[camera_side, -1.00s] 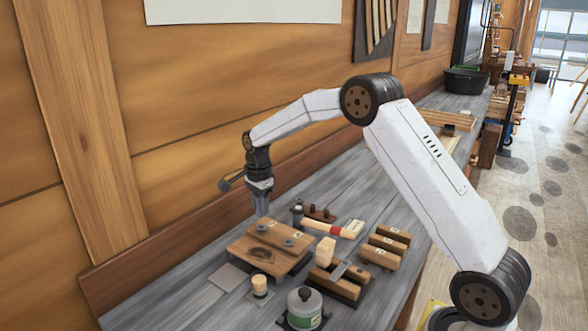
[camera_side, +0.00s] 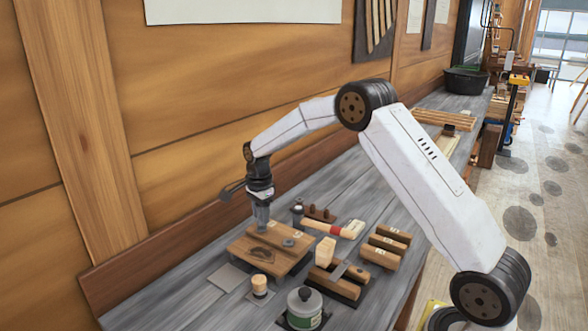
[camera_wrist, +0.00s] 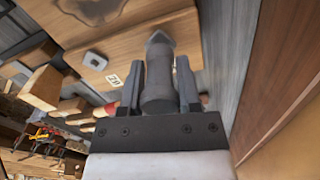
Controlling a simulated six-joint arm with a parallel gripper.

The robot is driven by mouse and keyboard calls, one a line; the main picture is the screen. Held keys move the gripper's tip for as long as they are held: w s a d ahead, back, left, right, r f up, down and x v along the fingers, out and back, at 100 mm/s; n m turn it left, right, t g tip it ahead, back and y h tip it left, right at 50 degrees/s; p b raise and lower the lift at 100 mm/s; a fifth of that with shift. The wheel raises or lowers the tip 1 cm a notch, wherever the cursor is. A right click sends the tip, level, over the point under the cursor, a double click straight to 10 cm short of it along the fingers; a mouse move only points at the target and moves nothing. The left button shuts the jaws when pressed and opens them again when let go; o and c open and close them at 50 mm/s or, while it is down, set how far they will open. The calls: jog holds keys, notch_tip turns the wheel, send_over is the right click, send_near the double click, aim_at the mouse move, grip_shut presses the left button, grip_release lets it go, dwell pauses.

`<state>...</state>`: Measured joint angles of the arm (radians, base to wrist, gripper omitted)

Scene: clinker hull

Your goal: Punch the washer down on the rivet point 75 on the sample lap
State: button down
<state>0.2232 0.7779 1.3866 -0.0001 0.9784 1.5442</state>
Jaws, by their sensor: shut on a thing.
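My gripper (camera_side: 262,208) is shut on a grey punch (camera_wrist: 157,85), held between both fingers in the wrist view. The punch's tapered end points at the sample lap (camera_side: 240,246), a wooden board on a block at the bench's left. In the side view the punch end is at the lap's back edge; I cannot tell whether it touches. One grey washer (camera_side: 288,243) shows on the lap. A squarish grey washer also shows in the wrist view (camera_wrist: 95,60), beside a small number label (camera_wrist: 113,79). The rivet point and any washer under the punch are hidden.
The wooden wall is close behind my gripper.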

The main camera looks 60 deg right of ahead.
jog(key=shift+f, duration=0.7)
dwell(0.6)
jog(key=shift+c, duration=1.1)
grip_release()
jog(key=shift+r, duration=4.05)
